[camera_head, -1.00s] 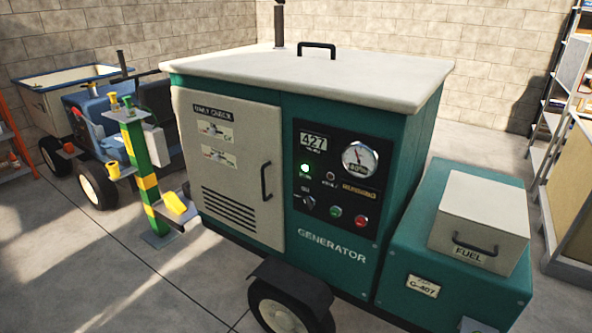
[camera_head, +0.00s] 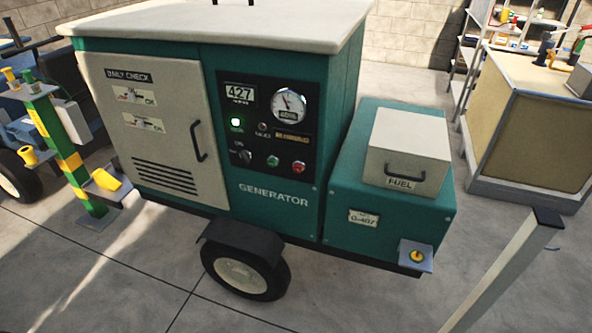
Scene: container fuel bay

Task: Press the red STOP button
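The red button (camera_head: 299,167) sits at the lower right of the black control panel (camera_head: 265,108) on the green generator (camera_head: 268,209). A green button (camera_head: 272,161) is to its left, and a dark rotary knob (camera_head: 244,156) is further left. Any label at the red button is too small to read. Above them are a lit green lamp (camera_head: 236,122), a display reading 427 (camera_head: 240,92) and a round gauge (camera_head: 289,105). Neither of my grippers is in view, and nothing covers the red button.
The fuel box (camera_head: 408,150) juts out right of the panel. A wheel (camera_head: 245,272) sticks out below. A green-yellow post (camera_head: 68,150) stands at left, a pale post (camera_head: 505,265) at front right. Bare floor lies in front.

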